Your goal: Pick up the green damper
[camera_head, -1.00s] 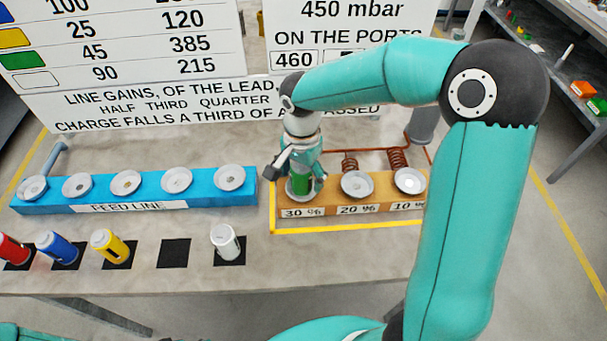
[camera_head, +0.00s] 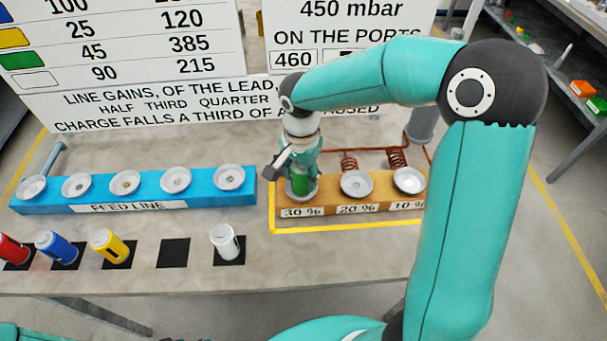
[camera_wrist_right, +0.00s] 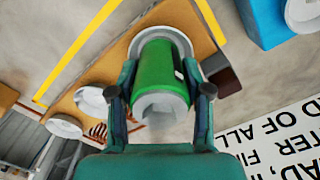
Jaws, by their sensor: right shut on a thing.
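The green damper (camera_head: 301,181) stands upright at the 30 % port, the left-hand one on the orange-brown block (camera_head: 330,197). In the right wrist view the green damper (camera_wrist_right: 161,72) sits between the two fingers, with its base at the round metal cup. My right gripper (camera_head: 302,172) comes down over it from above and is shut on it; in the wrist view the fingers (camera_wrist_right: 163,90) touch it on both sides. The gripper hides the damper's upper part in the head view. My left gripper is not in view.
The blue feed line block (camera_head: 130,192) with several empty cups lies to the left. Red, blue, yellow (camera_head: 108,245) and white (camera_head: 225,242) dampers stand along the front on dark squares; one square (camera_head: 173,253) is empty. Sign boards (camera_head: 130,60) rise behind. Copper coils (camera_head: 397,160) stand behind the block.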

